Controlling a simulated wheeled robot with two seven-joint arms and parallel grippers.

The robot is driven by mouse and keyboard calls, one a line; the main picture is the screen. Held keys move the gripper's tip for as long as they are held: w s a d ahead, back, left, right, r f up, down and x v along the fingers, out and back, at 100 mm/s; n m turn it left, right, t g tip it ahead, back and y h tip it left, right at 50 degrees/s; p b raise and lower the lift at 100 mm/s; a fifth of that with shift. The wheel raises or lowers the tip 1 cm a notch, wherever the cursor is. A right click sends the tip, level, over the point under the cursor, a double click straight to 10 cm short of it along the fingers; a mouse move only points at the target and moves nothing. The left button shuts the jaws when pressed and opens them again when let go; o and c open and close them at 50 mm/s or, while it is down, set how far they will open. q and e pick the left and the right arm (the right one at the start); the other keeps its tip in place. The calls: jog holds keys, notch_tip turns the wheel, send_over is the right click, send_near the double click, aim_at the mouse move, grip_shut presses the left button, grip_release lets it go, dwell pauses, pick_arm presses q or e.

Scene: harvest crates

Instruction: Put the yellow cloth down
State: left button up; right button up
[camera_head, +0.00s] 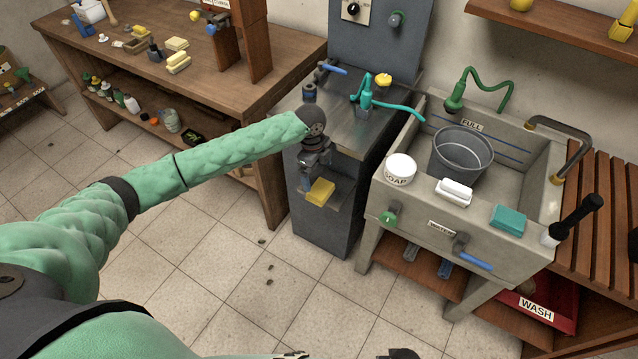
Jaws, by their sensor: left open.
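A small yellow folded piece that looks like the yellow cloth (320,191) shows just below my left gripper (317,170), against the front of the grey metal cabinet (324,229). My left arm reaches in from the left, and the gripper points down with its jaws open. I cannot tell whether the cloth touches the fingers or what it rests on. Another yellow item (383,79) lies on the back of the cabinet top. My right gripper cannot be made out; only dark parts show at the bottom edge.
Right of the cabinet stands a stone sink (409,208) with a grey bucket (462,153), soap tub (400,170), white brush (454,192) and teal sponge (508,219). A teal hose tap (366,98) stands on the cabinet. A wooden workbench (292,67) is left. The tiled floor is mostly clear.

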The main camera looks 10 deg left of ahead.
pick_arm(q)
jog(key=shift+w+a+r+b, duration=0.1)
jog(key=shift+a+r+b, duration=0.1)
jog(key=shift+r, duration=1.05)
jog(key=shift+a+r+b, duration=0.1)
jog(key=shift+r+b, duration=0.1)
jog(key=shift+r, duration=1)
pick_arm(e)
jog(key=shift+w+a+r, duration=0.15)
jog(key=shift+r, duration=0.75)
jog(key=shift+w+a+r, duration=0.1)
jog(key=shift+a+r, duration=0.05)
jog(key=shift+r, duration=0.7)
pick_arm(q)
jog(key=shift+d+f, duration=0.1)
jog(key=shift+d, duration=0.05)
pick_arm(e)
jog(key=shift+f, duration=0.1)
